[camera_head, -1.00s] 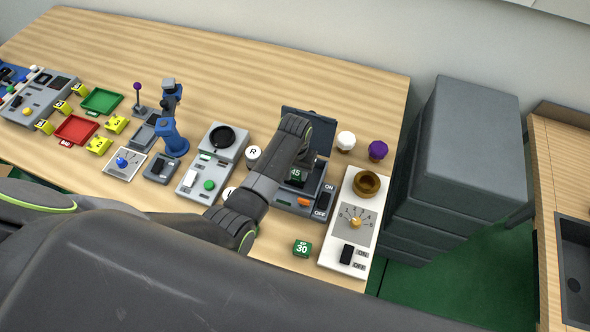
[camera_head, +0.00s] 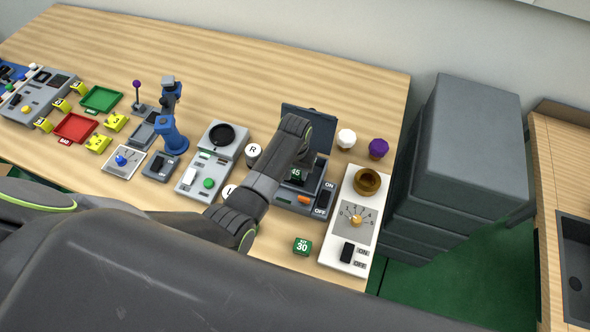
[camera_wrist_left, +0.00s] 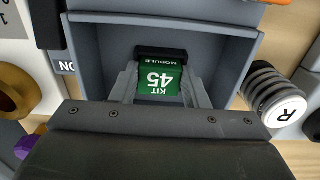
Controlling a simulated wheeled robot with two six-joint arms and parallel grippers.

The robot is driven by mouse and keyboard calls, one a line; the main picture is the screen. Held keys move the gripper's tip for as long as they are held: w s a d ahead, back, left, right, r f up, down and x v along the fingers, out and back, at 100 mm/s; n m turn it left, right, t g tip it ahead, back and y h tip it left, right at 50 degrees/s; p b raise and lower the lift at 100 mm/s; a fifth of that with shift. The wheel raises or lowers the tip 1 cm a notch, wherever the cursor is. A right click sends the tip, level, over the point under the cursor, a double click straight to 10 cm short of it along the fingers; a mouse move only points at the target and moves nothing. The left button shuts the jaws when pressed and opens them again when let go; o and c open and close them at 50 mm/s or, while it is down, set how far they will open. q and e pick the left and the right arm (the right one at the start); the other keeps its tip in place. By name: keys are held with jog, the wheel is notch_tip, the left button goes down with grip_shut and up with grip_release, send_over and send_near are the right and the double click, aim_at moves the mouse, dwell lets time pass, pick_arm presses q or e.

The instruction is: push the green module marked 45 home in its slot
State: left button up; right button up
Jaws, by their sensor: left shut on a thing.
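The green module marked 45 (camera_head: 296,174) is at the grey device (camera_head: 318,172) with the dark raised lid. In the head view my left gripper (camera_head: 298,168) partly covers the device. My right gripper is not in view.
A white panel (camera_head: 338,250) with a dial and brown ring (camera_head: 367,181) stands right of the device. A round R button (camera_head: 253,150) is close on its left. White (camera_head: 346,138) and purple (camera_head: 378,148) knobs stand behind.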

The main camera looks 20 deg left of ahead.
pick_arm(q)
jog(key=shift+s+f, duration=0.2)
jog(key=shift+f, duration=0.25)
dwell(0.5)
